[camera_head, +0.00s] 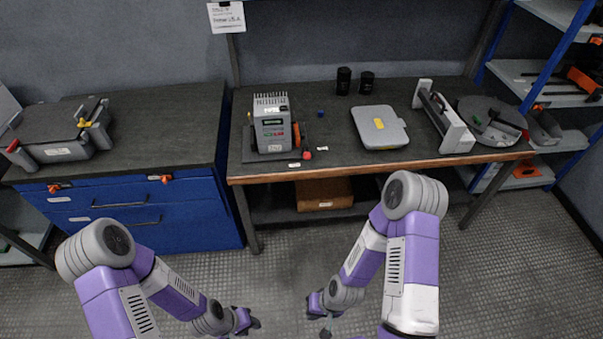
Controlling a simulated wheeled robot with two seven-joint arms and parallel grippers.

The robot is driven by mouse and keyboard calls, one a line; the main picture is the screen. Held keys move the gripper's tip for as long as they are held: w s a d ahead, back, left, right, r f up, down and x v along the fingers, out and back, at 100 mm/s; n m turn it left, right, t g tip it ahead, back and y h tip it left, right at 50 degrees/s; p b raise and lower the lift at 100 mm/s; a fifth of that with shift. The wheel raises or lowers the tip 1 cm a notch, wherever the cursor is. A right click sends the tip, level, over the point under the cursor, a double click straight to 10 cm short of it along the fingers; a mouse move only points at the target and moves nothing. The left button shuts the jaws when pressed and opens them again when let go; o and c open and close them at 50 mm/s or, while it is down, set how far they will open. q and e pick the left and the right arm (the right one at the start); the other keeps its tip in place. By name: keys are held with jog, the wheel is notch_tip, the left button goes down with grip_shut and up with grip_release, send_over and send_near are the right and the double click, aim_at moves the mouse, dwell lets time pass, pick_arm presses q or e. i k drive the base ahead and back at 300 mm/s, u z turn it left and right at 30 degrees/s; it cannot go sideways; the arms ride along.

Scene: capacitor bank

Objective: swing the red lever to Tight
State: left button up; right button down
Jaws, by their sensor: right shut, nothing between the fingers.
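A grey boxy unit (271,132) with a finned top and a small green display stands on the left part of the wooden-edged workbench. An orange part (296,134) is on its right side. A small red knob (307,155) sits low at its front right corner and looks like the lever's end. Small labels (295,165) lie by it; their words are too small to read. My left gripper (247,321) is low over the floor in front of the bench, its finger gap unclear. My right gripper (321,326) is shut and empty, also low. Both are well apart from the unit.
The workbench (330,170) also carries a grey case (379,127), a long white-ended device (443,120), two black cylinders and a round grey tray (492,118). A blue drawer cabinet (150,215) stands left, with a clamp-like device (60,135) bearing another red knob. Floor before the bench is clear.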

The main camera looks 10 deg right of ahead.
aim_at(307, 156)
jog(key=u, duration=0.3)
jog(key=i, duration=1.05)
